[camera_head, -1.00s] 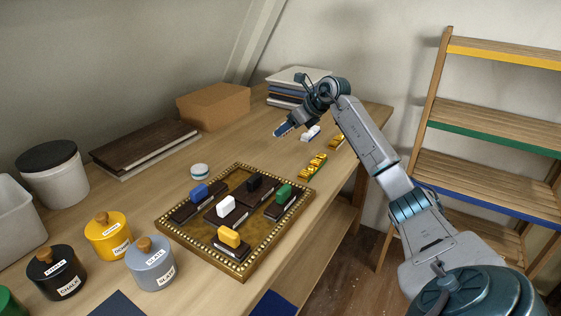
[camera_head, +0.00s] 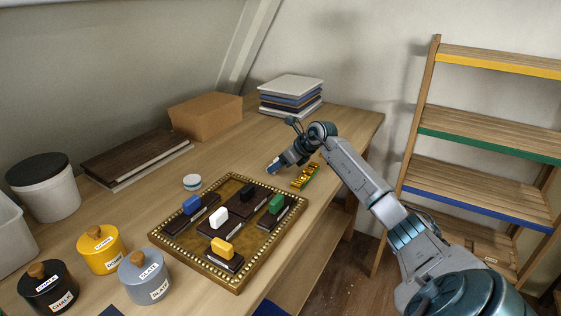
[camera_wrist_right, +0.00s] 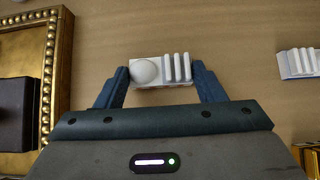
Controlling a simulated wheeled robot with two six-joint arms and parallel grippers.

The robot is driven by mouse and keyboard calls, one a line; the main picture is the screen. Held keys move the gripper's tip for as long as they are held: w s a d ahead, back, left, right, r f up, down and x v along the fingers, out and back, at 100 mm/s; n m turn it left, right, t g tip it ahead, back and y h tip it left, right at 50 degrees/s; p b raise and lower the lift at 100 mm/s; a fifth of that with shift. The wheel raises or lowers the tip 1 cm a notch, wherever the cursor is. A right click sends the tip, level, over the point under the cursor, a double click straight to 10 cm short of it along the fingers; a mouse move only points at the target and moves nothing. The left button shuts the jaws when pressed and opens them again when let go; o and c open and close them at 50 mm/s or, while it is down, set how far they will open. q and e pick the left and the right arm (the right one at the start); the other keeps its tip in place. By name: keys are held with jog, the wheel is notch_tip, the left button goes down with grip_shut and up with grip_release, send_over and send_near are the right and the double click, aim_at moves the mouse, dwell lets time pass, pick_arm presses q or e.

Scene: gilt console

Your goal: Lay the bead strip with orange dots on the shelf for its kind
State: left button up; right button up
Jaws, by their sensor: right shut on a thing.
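My right gripper (camera_head: 274,167) is low over the table, right of the gilt tray's far corner. In the right wrist view, its fingers (camera_wrist_right: 162,75) are shut on a white strip (camera_wrist_right: 162,70) with a round bead and several ridges. Another white strip with a blue base (camera_wrist_right: 298,63) lies to the right. The rack at the right has shelves edged yellow (camera_head: 500,61), green (camera_head: 490,145) and blue (camera_head: 478,205). My left gripper is out of view.
The gilt tray (camera_head: 165,238) holds dark blocks with coloured tops. Lidded jars (camera_head: 146,276) stand at the front left. A brown box (camera_head: 206,117) and a stack of books (camera_head: 291,97) stand at the back.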

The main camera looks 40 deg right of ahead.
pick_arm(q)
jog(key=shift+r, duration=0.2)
pick_arm(e)
jog(key=shift+f, duration=0.1)
jog(key=o, duration=1)
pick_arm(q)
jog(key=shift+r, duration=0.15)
pick_arm(e)
jog(key=shift+s+d+r, duration=0.1)
jog(key=shift+s+r, duration=0.15)
jog(key=p+v, duration=0.1)
jog(key=v, duration=0.4)
jog(key=shift+w+d+r, duration=0.1)
jog(key=shift+w+d, duration=0.1)
jog(key=b+v, duration=0.1)
jog(key=v, duration=0.3)
jog(key=shift+s, duration=0.1)
jog(key=shift+s+r, duration=0.3)
jog(key=shift+r, duration=0.1)
